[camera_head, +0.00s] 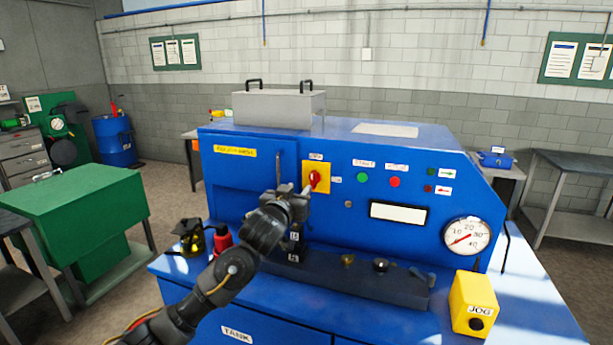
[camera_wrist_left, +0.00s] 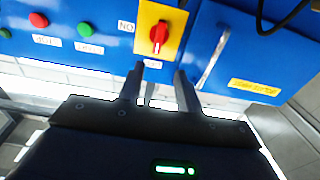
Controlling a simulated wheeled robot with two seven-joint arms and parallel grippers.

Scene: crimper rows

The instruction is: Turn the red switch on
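The red switch (camera_head: 315,178) is a rotary knob on a yellow plate (camera_head: 323,187) on the blue machine's front panel. In the left wrist view the red switch (camera_wrist_left: 159,36) shows upright on its yellow plate, just beyond the fingertips. My left gripper (camera_head: 307,190) is in front of the plate, close to the switch. In the left wrist view its two fingers (camera_wrist_left: 160,72) are apart with nothing between them. I cannot tell whether a fingertip touches the plate. My right gripper is in neither view.
The blue machine (camera_head: 345,215) has green (camera_head: 362,177) and red (camera_head: 394,182) buttons right of the switch. A dark ledge (camera_head: 350,280) with knobs runs below. A yellow JOG box (camera_head: 473,303) stands at the right, below a round gauge (camera_head: 466,236). A red bottle (camera_head: 222,238) stands at the left.

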